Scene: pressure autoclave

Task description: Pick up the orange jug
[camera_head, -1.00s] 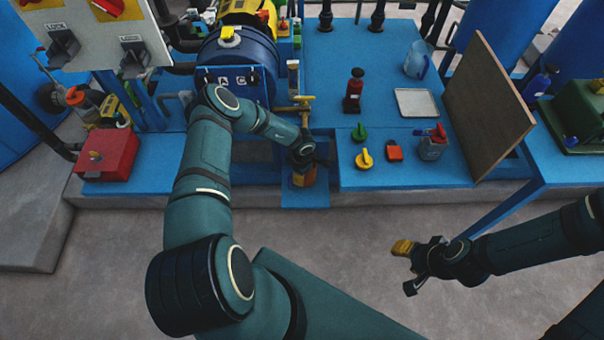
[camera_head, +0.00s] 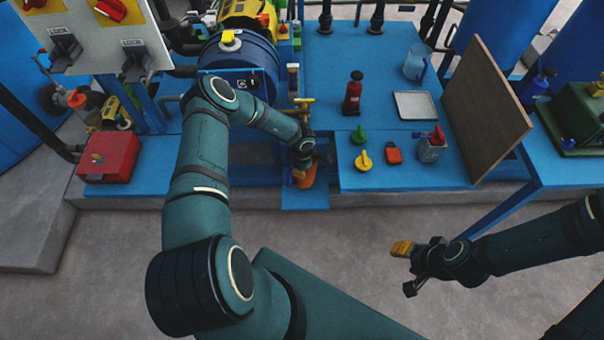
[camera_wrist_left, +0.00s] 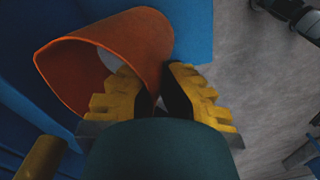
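The orange jug (camera_head: 306,176) stands on a low blue shelf at the front of the bench, partly covered by my left gripper (camera_head: 304,163). In the left wrist view the jug (camera_wrist_left: 150,45) shows its wide mouth and a pale patch inside. The yellow fingers of my left gripper (camera_wrist_left: 160,92) are apart. The left finger overlaps the jug's rim, and the right finger is beside its wall. Part of the wall shows between them; firm contact cannot be told. My right gripper (camera_head: 408,268) is open and empty above the floor at the right.
A brass valve (camera_head: 304,103) sits just behind the left gripper. A brown board (camera_head: 485,110) leans at right. A red box (camera_head: 108,157) is at left.

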